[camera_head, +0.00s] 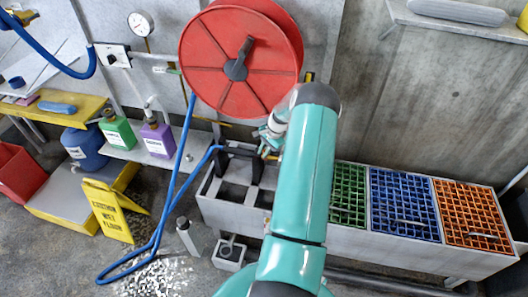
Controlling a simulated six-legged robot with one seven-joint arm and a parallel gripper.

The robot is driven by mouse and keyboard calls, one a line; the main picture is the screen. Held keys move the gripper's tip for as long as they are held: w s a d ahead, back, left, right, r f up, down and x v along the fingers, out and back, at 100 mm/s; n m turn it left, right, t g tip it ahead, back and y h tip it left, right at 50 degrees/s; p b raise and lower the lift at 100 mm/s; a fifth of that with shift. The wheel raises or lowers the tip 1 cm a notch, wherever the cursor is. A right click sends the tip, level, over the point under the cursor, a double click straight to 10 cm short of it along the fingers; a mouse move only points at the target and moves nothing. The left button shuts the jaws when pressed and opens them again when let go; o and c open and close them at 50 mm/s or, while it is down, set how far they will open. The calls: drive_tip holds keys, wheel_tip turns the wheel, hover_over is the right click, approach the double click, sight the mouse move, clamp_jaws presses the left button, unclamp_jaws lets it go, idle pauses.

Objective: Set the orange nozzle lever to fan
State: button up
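I cannot make out an orange nozzle lever in this view. A blue hose (173,170) hangs from below the red reel (215,65), loops on the floor and rises to a black fitting (238,153) at the left part of the long grey trough. My teal arm stands in the middle of the view and covers part of the trough. My gripper (268,135) shows only in part, left of the arm and close to the right of the black fitting. Its fingers are too small and hidden to tell whether they are open or shut, or touch anything.
The grey trough has green (348,193), blue (404,206) and orange (470,214) grates. A yellow wet floor sign (108,210), green (117,130) and purple (158,138) jugs and a red bin (18,172) stand left. White bits lie on the floor.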

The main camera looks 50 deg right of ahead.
drive_tip(key=o, duration=0.3)
drive_tip(key=shift+r, duration=0.15)
drive_tip(key=v, duration=1.3)
drive_tip(key=shift+s+d+r, duration=0.15)
drive_tip(key=shift+s+r, duration=0.05)
drive_tip(key=shift+r, duration=0.05)
